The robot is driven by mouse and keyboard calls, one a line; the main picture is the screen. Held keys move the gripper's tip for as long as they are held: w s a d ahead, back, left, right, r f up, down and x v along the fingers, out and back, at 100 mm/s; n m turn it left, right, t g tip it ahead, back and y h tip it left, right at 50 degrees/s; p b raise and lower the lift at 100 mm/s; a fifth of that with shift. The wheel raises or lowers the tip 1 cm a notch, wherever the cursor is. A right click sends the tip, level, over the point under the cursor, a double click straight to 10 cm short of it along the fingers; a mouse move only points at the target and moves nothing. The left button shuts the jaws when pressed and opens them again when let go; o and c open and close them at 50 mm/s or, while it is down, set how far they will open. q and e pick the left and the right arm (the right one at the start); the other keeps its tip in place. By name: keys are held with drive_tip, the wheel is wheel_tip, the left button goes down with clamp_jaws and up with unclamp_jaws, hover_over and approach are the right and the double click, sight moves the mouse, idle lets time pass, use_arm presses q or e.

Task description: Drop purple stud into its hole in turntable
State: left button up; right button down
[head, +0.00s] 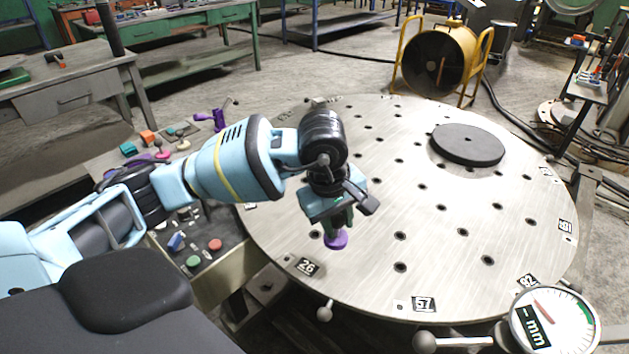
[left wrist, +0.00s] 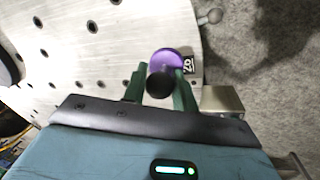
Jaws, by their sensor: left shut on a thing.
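The purple stud (head: 336,240) is held at the tip of my left gripper (head: 338,222), over the near left part of the turntable (head: 460,285). In the left wrist view the stud's purple disc (left wrist: 168,58) and dark round knob show between the two green fingers (left wrist: 160,90). The gripper is shut on the stud. The turntable is a large round metal plate with several dark holes. The number plate 26 (head: 306,266) lies near the rim, just left of and nearer than the stud. I cannot tell whether the stud touches the plate. My right gripper is not in view.
A black disc (head: 467,145) sits on the turntable. A control panel (head: 215,262) with green and red buttons stands at left, below a tray of coloured pieces. A dial gauge (head: 552,325) is at the near right. A yellow fan (head: 438,62) stands behind the turntable.

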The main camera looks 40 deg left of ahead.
use_arm(q)
drive_tip(key=w+a+n+g+y+p, duration=0.1)
drive_tip(key=w+a+n, duration=0.2)
drive_tip(key=n, duration=1)
drive_tip(key=w+a+n+g+y+p, duration=0.1)
drive_tip(key=a+n, duration=0.6)
drive_tip(key=n, duration=0.7)
drive_tip(key=shift+w+f+n+g+y+p, duration=0.15)
drive_tip(key=shift+w+n+g+y+p, duration=0.25)
drive_tip(key=shift+w, duration=0.85)
drive_tip(key=shift+a, duration=0.1)
wheel_tip(320, 180, down, 6)
drive_tip(key=b, duration=0.3)
drive_tip(key=shift+b, duration=0.3)
drive_tip(key=shift+f, duration=0.1)
